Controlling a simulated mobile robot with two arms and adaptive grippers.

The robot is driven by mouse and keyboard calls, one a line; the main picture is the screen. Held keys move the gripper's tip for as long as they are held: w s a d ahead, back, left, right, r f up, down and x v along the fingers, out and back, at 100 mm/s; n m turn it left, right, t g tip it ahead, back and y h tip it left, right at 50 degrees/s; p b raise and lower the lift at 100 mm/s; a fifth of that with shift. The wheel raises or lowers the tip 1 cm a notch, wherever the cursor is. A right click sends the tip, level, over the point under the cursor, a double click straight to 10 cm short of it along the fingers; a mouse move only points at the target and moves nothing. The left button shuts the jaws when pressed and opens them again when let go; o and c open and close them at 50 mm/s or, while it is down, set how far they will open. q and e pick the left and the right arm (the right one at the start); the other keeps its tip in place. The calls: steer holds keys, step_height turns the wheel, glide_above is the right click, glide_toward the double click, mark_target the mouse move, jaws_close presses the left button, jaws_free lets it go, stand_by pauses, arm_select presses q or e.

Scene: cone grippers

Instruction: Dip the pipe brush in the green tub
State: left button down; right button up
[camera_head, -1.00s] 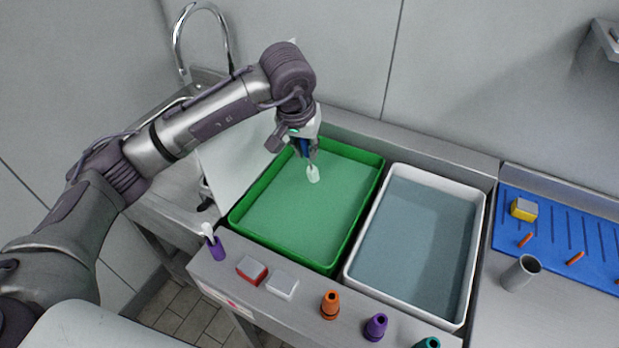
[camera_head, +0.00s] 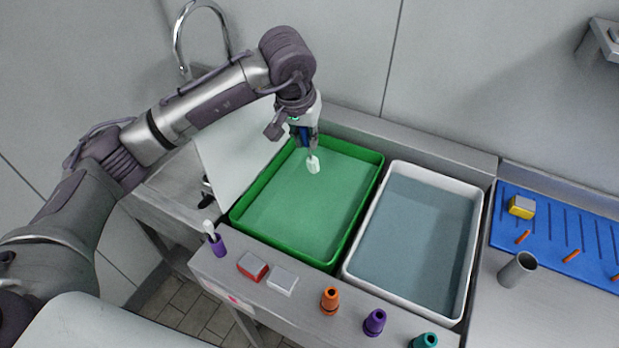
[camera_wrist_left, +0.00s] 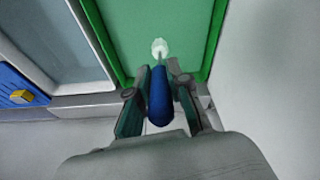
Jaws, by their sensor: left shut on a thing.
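The green tub (camera_head: 263,262) stands in the counter, filled with green liquid; its rim also shows in the left wrist view (camera_wrist_left: 92,30). My left gripper (camera_head: 307,140) is above the far part of the tub. It is shut on the blue handle of the pipe brush (camera_head: 313,165). The brush's pale, whitish head points down over the green liquid. In the left wrist view the blue handle (camera_wrist_left: 159,95) lies between the fingers (camera_wrist_left: 157,80), with the white head beyond. I cannot tell whether the head touches the liquid. My right gripper is not in view.
A white tub (camera_head: 349,273) with grey-blue liquid stands right beside the green one. Along the front ledge are a purple holder (camera_head: 216,243) with a white-headed item, a red-and-grey sponge (camera_head: 252,267), a white block (camera_head: 282,280) and several coloured cones. A metal cup (camera_head: 518,269) stands by the blue board (camera_head: 560,235).

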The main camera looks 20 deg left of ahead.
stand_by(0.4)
arm_select(q)
steer(key=shift+r+p, duration=0.8)
steer(key=shift+r, duration=1.2)
